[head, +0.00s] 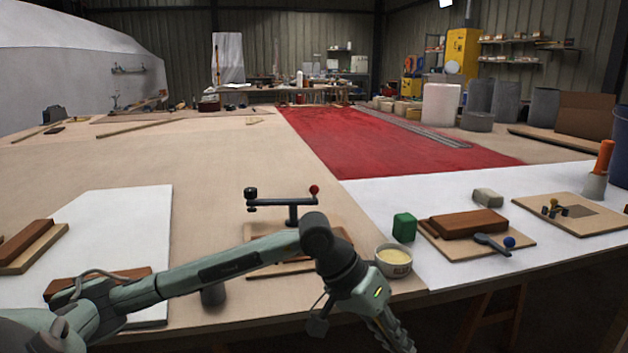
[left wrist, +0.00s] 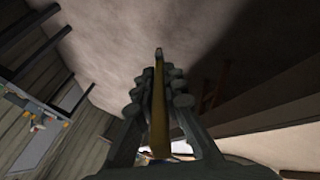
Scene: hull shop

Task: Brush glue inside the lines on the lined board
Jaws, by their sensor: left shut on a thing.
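My left gripper (head: 396,336) hangs low at the front edge of the table, partly cut off by the picture's bottom. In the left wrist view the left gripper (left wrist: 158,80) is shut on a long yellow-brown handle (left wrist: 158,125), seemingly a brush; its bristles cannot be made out. A white pot of pale yellow glue (head: 393,262) stands on the table just above that gripper, apart from it. A board (head: 340,262) lies behind my left arm, mostly hidden; I cannot see lines on it. My right gripper is not in view.
A green block (head: 404,227) stands beside the pot. A dark stand with a red knob (head: 292,206) rises behind my arm. An orange-handled tool (head: 604,158) stands far right.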

